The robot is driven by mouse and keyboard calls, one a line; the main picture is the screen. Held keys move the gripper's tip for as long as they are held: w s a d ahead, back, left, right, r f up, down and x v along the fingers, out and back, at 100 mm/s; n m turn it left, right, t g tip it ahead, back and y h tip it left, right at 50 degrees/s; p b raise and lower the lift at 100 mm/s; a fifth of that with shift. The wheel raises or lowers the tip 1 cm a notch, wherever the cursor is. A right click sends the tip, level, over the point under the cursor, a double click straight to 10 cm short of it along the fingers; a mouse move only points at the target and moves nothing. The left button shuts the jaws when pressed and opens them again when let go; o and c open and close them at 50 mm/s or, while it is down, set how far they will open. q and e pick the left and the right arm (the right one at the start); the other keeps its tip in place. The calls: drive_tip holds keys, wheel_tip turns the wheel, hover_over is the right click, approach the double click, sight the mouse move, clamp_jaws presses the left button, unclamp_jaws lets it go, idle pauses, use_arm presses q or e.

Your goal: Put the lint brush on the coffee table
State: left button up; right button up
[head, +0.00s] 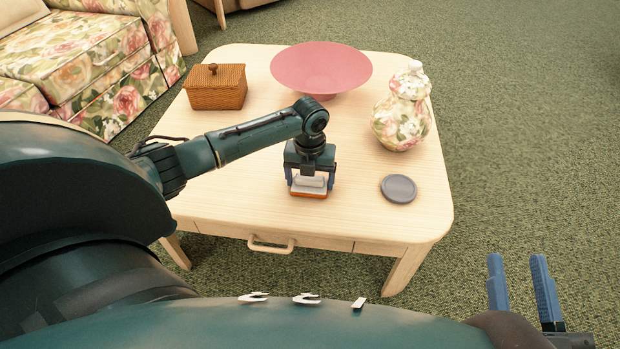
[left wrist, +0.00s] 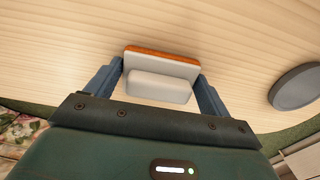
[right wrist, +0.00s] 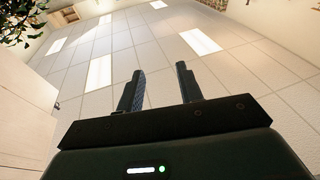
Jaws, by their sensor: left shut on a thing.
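The lint brush (head: 309,188) has a pale grey-white body and an orange-brown edge. It is at the coffee table's (head: 225,205) surface, near the middle of the front side; I cannot tell whether it touches the wood. My left gripper (head: 310,181) comes down from above and is shut on the brush. In the left wrist view the brush (left wrist: 160,86) sits between the two blue fingers (left wrist: 160,88). My right gripper (head: 522,285) is open and empty, off the table at the lower right. In the right wrist view its fingers (right wrist: 160,90) stand apart, pointing at the ceiling.
On the table are a wicker box (head: 216,92), a pink bowl (head: 321,68), a floral vase (head: 401,118) and a grey round coaster (head: 398,188), which lies right of the brush. A floral sofa (head: 85,60) is at the upper left. Bare wood surrounds the brush.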

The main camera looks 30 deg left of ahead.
use_arm(q)
drive_tip(key=shift+f, duration=0.15)
drive_tip(key=o, duration=0.8)
wheel_tip(320, 180, up, 5)
drive_tip(key=shift+f+p, duration=0.2)
drive_tip(key=shift+p, duration=0.9)
wheel_tip(320, 180, up, 8)
drive_tip(key=p, duration=0.2)
drive_tip(key=shift+p, duration=0.4)
use_arm(e)
drive_tip(key=shift+s+d+f+n+g+h, duration=0.15)
drive_tip(key=shift+d+n+g+h, duration=0.15)
drive_tip(key=shift+d+n+h, duration=0.2)
use_arm(q)
drive_tip(key=shift+f, duration=0.1)
use_arm(e)
drive_tip(key=shift+a, duration=0.1)
